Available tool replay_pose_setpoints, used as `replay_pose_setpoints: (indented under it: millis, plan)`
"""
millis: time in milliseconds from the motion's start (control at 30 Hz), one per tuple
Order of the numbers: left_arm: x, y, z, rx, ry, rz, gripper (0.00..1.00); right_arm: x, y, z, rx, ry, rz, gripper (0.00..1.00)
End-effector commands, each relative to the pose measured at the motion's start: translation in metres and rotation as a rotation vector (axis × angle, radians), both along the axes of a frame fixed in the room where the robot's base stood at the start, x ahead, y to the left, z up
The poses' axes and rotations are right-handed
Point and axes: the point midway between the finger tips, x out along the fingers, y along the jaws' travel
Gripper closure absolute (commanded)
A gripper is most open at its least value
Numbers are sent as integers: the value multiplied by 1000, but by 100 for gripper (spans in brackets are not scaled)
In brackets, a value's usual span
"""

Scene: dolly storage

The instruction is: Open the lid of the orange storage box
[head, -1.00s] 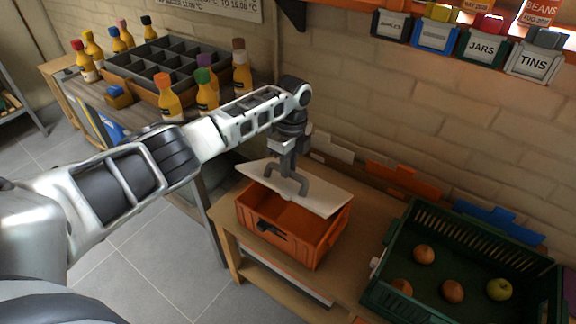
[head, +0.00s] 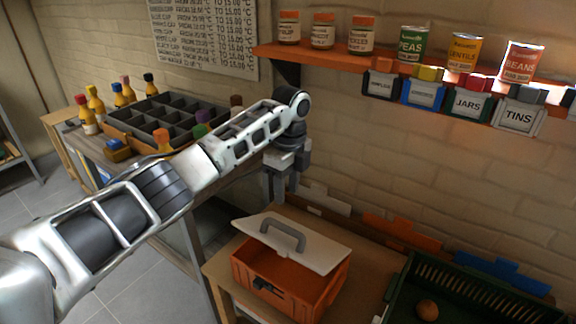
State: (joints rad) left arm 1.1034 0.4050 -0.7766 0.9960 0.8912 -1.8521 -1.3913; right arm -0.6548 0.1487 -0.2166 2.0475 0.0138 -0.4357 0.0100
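The orange storage box (head: 318,291) stands on a wooden table at the lower middle of the head view. Its white lid (head: 322,250) is tilted up, with its grey handle (head: 283,236) on top. Orange interior shows below the lid's front edge, so the box is open. A dark latch sits on the box's front. My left gripper (head: 273,197) is above and behind the lid, apart from the handle. Its fingers point down with a small gap between them, and nothing shows in them. My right gripper is not in view.
A green crate (head: 462,290) with an onion stands right of the box. Colored dividers (head: 402,232) line the table's back by the brick wall. A shelf (head: 330,60) with jars, cans and labelled bins hangs above. A divided tray (head: 165,120) and bottles stand at left.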

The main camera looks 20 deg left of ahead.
Motion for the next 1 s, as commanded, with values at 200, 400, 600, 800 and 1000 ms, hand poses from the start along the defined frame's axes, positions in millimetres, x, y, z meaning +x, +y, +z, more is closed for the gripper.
replay_pose_setpoints:
  millis: [200, 400, 600, 800, 1000]
  plan:
    - [4, -1, 43, -2, -4, -1, 61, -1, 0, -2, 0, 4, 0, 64]
    - [5, -1, 59, -1, -1, -1, 61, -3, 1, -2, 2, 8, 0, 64]
    - [4, -1, 61, -1, 1, 0, 61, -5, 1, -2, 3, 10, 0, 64]
    - [5, -1, 60, 0, 0, 0, 61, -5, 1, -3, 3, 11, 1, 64]
    - [5, -1, 60, 0, 0, 0, 61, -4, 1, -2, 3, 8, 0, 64]
